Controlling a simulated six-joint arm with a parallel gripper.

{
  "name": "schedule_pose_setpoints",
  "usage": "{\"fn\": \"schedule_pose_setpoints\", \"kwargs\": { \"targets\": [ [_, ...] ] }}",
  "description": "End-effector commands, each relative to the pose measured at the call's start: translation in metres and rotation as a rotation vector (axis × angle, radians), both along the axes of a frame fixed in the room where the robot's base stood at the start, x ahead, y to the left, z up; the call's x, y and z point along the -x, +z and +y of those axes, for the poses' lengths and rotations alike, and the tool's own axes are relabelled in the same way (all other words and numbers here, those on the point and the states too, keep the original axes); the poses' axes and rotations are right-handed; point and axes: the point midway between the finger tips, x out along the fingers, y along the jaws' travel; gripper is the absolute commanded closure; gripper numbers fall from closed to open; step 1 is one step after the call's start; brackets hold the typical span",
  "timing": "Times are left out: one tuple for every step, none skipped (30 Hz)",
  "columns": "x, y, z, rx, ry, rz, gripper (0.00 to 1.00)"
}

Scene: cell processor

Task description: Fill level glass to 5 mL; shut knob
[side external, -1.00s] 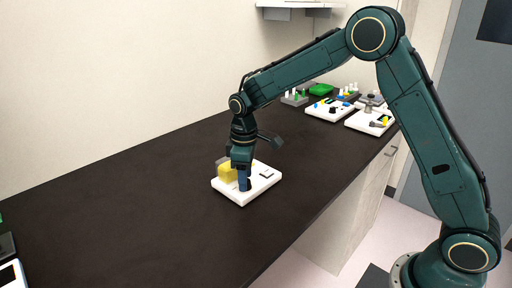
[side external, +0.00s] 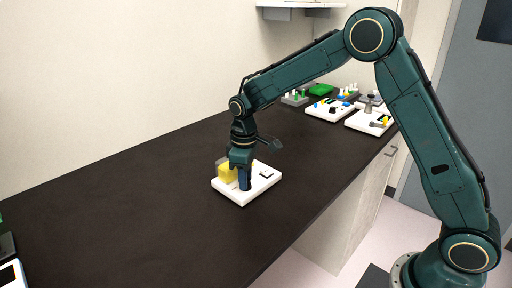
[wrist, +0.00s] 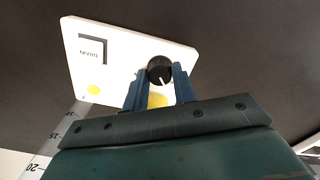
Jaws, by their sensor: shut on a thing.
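A white board (side external: 262,188) lies on the dark bench, with a clear vessel holding yellow content (side external: 226,174) standing at its left-back part. My gripper (side external: 244,187) points down over the board, its blue fingers beside the vessel. In the wrist view the fingers close on both sides of a round black knob (wrist: 159,71) with a white pointer line. The pointer runs toward the lower part of that view. A clear scale with marks such as 20 and 25 (wrist: 55,142), apparently the level glass, shows at lower left. Its liquid level cannot be read.
The bench around the board is clear.

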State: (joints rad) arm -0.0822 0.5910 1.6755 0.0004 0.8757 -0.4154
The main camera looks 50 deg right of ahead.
Motion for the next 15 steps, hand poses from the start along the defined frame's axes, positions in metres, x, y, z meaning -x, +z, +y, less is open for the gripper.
{"fn": "schedule_pose_setpoints", "kwargs": {
  "targets": [
    [-0.0002, 0.0006, 0.0, 0.0, -0.03, -0.001, 0.96],
    [-0.0003, 0.0006, 0.0001, 0.0, -0.051, -0.001, 0.96],
    [-0.0003, 0.0006, 0.0001, 0.0, -0.079, -0.001, 0.96],
    [-0.0003, 0.0007, 0.0001, 0.0, -0.1, -0.001, 0.96],
    [-0.0003, 0.0007, 0.0001, 0.0, -0.121, -0.001, 0.96],
    [-0.0003, 0.0007, 0.0001, -0.001, -0.149, -0.002, 0.96],
    [-0.0004, 0.0007, 0.0001, -0.001, -0.17, -0.002, 0.96],
    [-0.0004, 0.0007, 0.0001, -0.001, -0.191, -0.002, 0.96],
    [-0.0004, 0.0008, 0.0001, -0.001, -0.218, -0.002, 0.96],
    [-0.0004, 0.0008, 0.0001, -0.001, -0.238, -0.002, 0.96],
    [-0.0004, 0.0008, 0.0001, -0.001, -0.255, -0.002, 0.96],
    [-0.0004, 0.0009, 0.0001, -0.001, -0.277, -0.002, 0.96],
    [-0.0004, 0.0009, 0.0001, -0.001, -0.29, -0.002, 0.96],
    [-0.0005, 0.0009, 0.0002, -0.001, -0.303, -0.002, 0.96],
    [-0.0005, 0.0009, 0.0002, -0.001, -0.314, -0.002, 0.96]
  ]
}}
